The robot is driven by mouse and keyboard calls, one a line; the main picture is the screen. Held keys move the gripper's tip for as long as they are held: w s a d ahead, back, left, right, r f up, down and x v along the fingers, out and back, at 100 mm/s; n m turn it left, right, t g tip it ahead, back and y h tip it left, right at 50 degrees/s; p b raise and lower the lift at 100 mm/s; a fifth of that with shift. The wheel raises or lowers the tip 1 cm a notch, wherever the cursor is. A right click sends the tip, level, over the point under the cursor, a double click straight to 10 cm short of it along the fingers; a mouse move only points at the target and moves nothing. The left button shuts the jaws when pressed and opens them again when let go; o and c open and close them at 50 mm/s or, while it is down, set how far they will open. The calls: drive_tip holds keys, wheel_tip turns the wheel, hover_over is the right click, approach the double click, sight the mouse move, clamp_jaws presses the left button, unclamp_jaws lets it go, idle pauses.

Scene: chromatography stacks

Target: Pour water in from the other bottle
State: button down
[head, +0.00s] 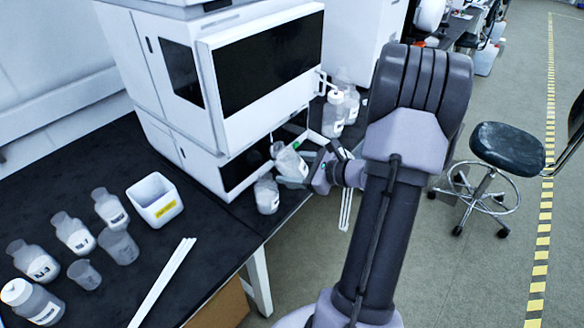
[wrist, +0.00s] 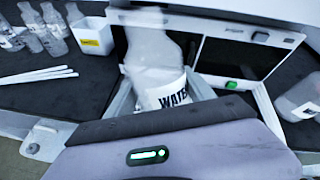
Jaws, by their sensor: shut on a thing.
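A clear bottle with a white label (head: 290,163) is in my gripper (head: 312,174) at the front of the white instrument. It leans, with its neck toward the upper left. In the wrist view the held bottle (wrist: 155,72) fills the middle, and its label begins "WATE". My gripper is shut on it; the fingertips are mostly hidden. A second clear labelled bottle (head: 267,194) stands upright on the bench edge just below and left of the held one. The two are very close in the head view; I cannot tell whether they touch. No flow of water is visible.
The white instrument (head: 260,75) stands right behind the bottles. More bottles (head: 334,113) stand to its right. On the left bench are several bottles (head: 75,233), a beaker (head: 118,246), a white box (head: 155,200) and white rods (head: 163,282). A stool (head: 500,145) stands on the floor at right.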

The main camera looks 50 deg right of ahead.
drive_tip(key=shift+s+f+g, duration=0.1)
drive_tip(key=shift+f+g, duration=0.05)
drive_tip(key=shift+g, duration=0.15)
drive_tip(key=shift+d, duration=0.1)
drive_tip(key=shift+s+f+n+h, duration=0.1)
drive_tip(key=shift+f+n+h, duration=0.1)
drive_tip(key=shift+n+h, duration=0.1)
drive_tip(key=shift+d+g, duration=0.1)
drive_tip(key=shift+g, duration=0.2)
drive_tip(key=shift+s+d+f+h, duration=0.1)
drive_tip(key=shift+f+h, duration=0.1)
drive_tip(key=shift+h, duration=0.1)
drive_tip(key=shift+f+n+g, duration=0.2)
drive_tip(key=shift+n+g, duration=0.1)
drive_tip(key=shift+g, duration=0.1)
drive_tip(key=shift+d, duration=0.1)
